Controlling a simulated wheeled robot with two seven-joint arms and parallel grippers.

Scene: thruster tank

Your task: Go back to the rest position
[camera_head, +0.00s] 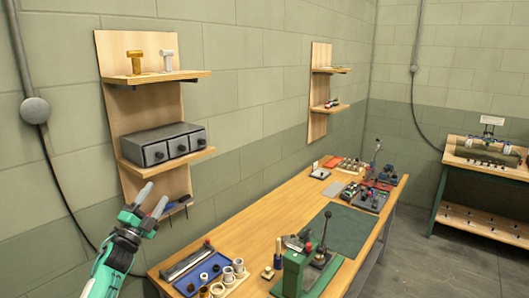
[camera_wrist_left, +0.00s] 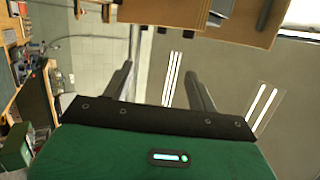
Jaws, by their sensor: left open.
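My left gripper (camera_head: 153,203) is open in the head view, raised in front of the lower part of the left wall shelf unit. Nothing shows between its fingers. In the left wrist view its two dark fingers (camera_wrist_left: 160,85) stand apart, with empty space between them and the room beyond. My right gripper is not in either view.
The workbench (camera_head: 262,215) holds a blue tray (camera_head: 205,272), a green press (camera_head: 293,272) and a dark green mat (camera_head: 338,229). A second bench (camera_head: 500,172) stands at right.

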